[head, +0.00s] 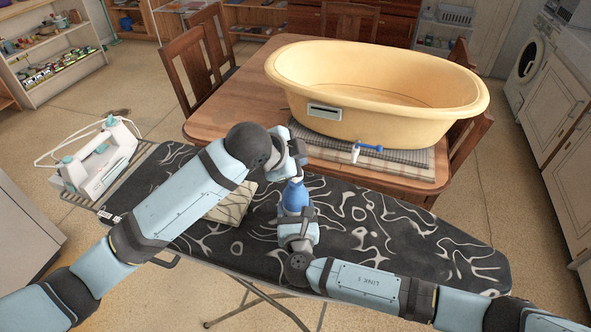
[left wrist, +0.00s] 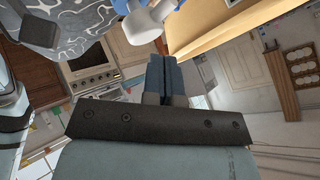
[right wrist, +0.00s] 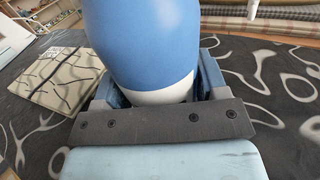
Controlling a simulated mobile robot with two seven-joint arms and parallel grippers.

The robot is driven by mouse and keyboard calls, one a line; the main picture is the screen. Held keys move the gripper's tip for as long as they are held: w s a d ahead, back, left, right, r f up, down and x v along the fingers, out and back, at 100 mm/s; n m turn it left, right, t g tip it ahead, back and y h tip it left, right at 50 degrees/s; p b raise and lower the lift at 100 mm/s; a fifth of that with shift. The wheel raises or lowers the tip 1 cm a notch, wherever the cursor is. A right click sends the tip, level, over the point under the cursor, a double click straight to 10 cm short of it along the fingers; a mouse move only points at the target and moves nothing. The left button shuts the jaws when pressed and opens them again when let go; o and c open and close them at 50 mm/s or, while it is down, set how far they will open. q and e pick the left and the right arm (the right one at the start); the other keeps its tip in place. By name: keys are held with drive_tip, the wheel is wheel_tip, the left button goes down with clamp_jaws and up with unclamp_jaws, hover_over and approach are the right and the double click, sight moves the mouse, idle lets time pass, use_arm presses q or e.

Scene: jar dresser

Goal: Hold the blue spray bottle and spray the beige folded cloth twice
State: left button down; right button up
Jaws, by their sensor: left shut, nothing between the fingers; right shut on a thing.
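The blue spray bottle (head: 294,196) is upright above the ironing board in the head view, its top hidden by my left gripper. My right gripper (head: 297,217) is shut on its lower part; the blue body and pale base fill the top of the right wrist view (right wrist: 145,45). My left gripper (head: 298,150) is shut and empty at the bottle's top; whether it touches is unclear. Its closed fingers show in the left wrist view (left wrist: 165,78), near a white and blue part. The beige folded cloth (head: 232,204) lies flat left of the bottle, partly hidden by my left arm.
The black patterned ironing board (head: 420,240) has free room on the right. An iron (head: 100,155) stands at its left end. Behind is a wooden table (head: 210,120) with a large yellow tub (head: 370,90); a blue and white tap-like part (head: 367,148) sticks out in front.

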use_arm(q)
drive_tip(key=shift+f, duration=0.25)
drive_tip(key=shift+f, duration=0.9)
idle(0.8)
drive_tip(key=shift+r, duration=1.3)
drive_tip(key=shift+r, duration=2.5)
idle(0.4)
wheel_tip(320, 180, up, 4)
drive_tip(key=shift+f, duration=0.1)
